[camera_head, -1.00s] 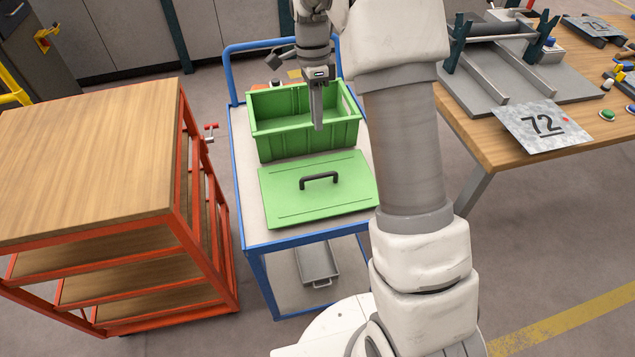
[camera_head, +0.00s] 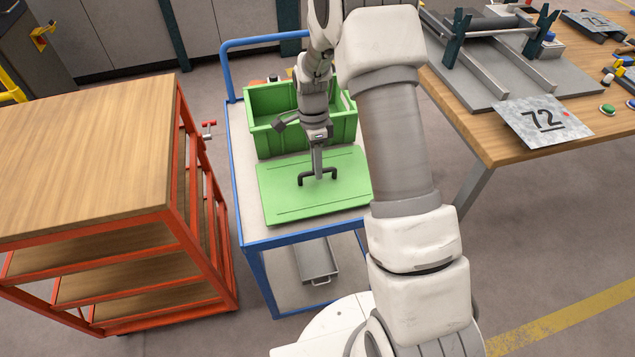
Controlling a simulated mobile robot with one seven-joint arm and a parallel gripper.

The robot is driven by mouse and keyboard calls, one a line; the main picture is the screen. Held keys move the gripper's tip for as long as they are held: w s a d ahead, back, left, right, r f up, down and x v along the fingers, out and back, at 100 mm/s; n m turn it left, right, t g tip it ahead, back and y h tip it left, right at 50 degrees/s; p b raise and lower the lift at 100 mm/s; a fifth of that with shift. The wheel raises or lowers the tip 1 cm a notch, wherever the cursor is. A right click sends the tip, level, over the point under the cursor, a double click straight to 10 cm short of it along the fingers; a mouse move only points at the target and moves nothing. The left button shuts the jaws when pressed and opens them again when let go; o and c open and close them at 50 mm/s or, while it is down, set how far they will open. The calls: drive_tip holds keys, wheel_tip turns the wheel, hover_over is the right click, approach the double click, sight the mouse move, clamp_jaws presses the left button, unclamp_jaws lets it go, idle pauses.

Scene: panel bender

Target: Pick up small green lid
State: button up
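The small green lid (camera_head: 300,204) lies flat on the top shelf of the blue-framed cart, in front of the green crate. It has a dark arched handle (camera_head: 304,179) at its middle. My gripper (camera_head: 318,175) points down right at the handle, its fingers overlapping the bar in this view. Only a narrow edge of the fingers shows, so I cannot tell whether they are open or shut on the handle. The green crate (camera_head: 262,137) stands behind the lid, partly hidden by my arm.
The blue cart (camera_head: 246,225) has a grey tray (camera_head: 318,260) on its lower shelf. A red-framed shelf unit with a wooden top (camera_head: 85,155) stands close on the left. A workbench (camera_head: 475,130) with a "72" plate (camera_head: 541,122) is on the right.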

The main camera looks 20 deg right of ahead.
drive_tip(key=shift+s+f, duration=0.2)
drive_tip(key=shift+f, duration=0.9)
clamp_jaws()
